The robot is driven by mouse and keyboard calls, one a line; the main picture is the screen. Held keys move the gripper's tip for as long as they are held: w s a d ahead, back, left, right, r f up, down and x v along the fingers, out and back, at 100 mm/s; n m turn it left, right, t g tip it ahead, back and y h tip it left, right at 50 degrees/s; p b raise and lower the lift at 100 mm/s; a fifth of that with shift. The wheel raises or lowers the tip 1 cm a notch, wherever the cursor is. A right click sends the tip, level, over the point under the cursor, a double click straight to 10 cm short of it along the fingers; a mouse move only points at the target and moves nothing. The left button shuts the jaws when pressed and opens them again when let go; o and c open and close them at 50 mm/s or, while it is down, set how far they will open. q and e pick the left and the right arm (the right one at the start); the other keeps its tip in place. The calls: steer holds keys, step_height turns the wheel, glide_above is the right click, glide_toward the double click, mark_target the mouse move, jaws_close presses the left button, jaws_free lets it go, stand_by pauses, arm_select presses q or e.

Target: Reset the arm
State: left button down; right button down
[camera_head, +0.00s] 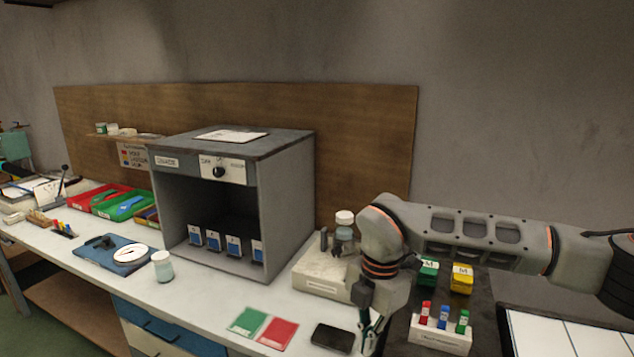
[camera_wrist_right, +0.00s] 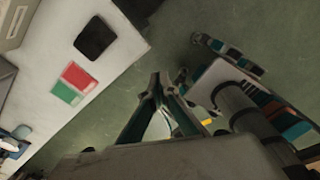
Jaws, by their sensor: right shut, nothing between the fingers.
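My right arm comes in from the right in the head view and bends down at the table's front edge. My right gripper (camera_head: 372,335) hangs there, pointing down, beside the black phone-like slab (camera_head: 332,338). In the right wrist view the right gripper (camera_wrist_right: 158,82) has its fingertips together with nothing between them. Below it lies the green floor, past the table edge. My left gripper does not show in either view.
A grey open-fronted box (camera_head: 290,200) stands on the white table. Green (camera_head: 248,321) and red (camera_head: 277,333) cards lie in front. A white holder (camera_head: 440,336) with several coloured pieces is right of my gripper. A white jar (camera_head: 163,266) stands left.

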steer(key=s+a+f+n+g+y, duration=0.35)
steer(key=s+a+y, duration=0.35)
steer(key=s+a, duration=0.7)
steer(key=s+a+r+g+y, duration=0.1)
steer(key=s+a+r+y, duration=0.1)
steer(key=a+r+y, duration=0.85)
steer(key=w+d+f+m+t, duration=0.4)
steer(key=w+d+m+t, duration=0.65)
steer(key=m+t, duration=0.6)
steer(key=w+d+f+m+t+h, duration=0.3)
steer(key=d+f+m+t+h, duration=0.15)
steer(key=d+f+h, duration=0.3)
steer(key=s+d+f+m+g+h, duration=0.1)
steer(key=s+d+f+h, duration=0.1)
steer(key=s+d+f, duration=0.3)
steer(key=s+d+f+m+g+h, duration=0.1)
steer(key=s+d+f, duration=0.4)
steer(key=f, duration=0.7)
steer(key=s+d+f+m+g+h, duration=0.2)
steer(key=s+d+f+g+h, duration=0.1)
steer(key=s+d+f+h, duration=0.2)
step_height(320, 180, down, 3)
steer(key=shift+d+f, duration=0.15)
steer(key=shift+d, duration=0.9)
